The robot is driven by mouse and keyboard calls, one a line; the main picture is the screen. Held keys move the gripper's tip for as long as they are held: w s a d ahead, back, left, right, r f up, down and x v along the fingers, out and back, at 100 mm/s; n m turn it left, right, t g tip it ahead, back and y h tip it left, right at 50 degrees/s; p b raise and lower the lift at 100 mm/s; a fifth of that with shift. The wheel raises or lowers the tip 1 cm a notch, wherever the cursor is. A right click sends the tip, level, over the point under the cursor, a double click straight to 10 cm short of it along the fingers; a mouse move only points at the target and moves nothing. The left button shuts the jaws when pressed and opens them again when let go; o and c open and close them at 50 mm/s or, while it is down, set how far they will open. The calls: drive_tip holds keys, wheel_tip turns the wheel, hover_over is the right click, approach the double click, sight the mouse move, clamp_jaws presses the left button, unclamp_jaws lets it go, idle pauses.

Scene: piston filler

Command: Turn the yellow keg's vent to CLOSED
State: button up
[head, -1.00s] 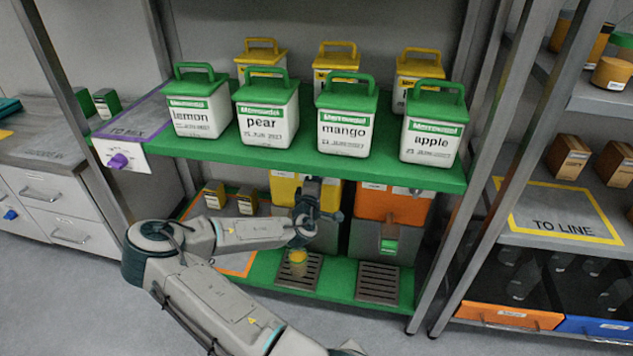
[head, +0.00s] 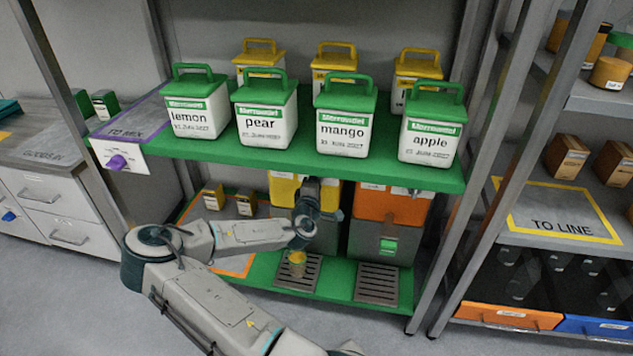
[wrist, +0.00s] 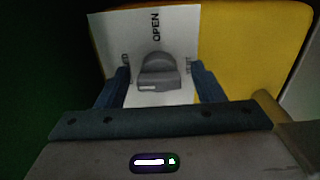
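The yellow keg (head: 283,190) stands on the lower green shelf, partly hidden by my arm. In the wrist view its yellow face (wrist: 245,50) carries a white plate (wrist: 120,35) with OPEN printed at the top. Smaller words at the plate's sides are not legible. The grey vent knob (wrist: 158,72) sits on this plate. My gripper (wrist: 160,88) is open, one finger on each side of the knob with visible gaps. In the head view my gripper (head: 320,192) is in front of the keg, and its fingers are hard to make out. The vent's setting is unclear.
An orange keg (head: 385,203) stands to the right. A small yellowish cup (head: 297,258) is on the left drip grate (head: 312,275), below my gripper. The upper green shelf (head: 290,155), with several labelled tubs, is just above. Small boxes (head: 213,196) stand left.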

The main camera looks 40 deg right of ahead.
drive_tip(key=p+v, duration=0.2)
drive_tip(key=v, duration=1.1)
drive_tip(key=shift+s+a, duration=0.25)
drive_tip(key=shift+s, duration=0.05)
drive_tip(key=s+a+m+g+y+p, duration=0.4)
drive_tip(key=a+m+g+y+p, duration=0.25)
drive_tip(key=m+p, duration=0.2)
drive_tip(key=a+r+m+g+y+p, duration=0.1)
drive_tip(key=a+r+g+y+p, duration=0.1)
drive_tip(key=a+r+y+p, duration=0.6)
drive_tip(key=s+a+r+p, duration=0.3)
drive_tip(key=s+r, duration=0.1)
drive_tip(key=r, duration=0.8)
drive_tip(key=s+a+r+p, duration=0.3)
drive_tip(key=s+r, duration=0.2)
drive_tip(key=r, duration=0.6)
drive_tip(key=s+a+r+n+p, duration=0.1)
drive_tip(key=s+a+r+p, duration=0.2)
drive_tip(key=r, duration=0.9)
drive_tip(key=shift+s+a+r+h+p, duration=0.15)
drive_tip(key=shift+s+r+h+p, duration=0.2)
drive_tip(key=shift+s, duration=0.5)
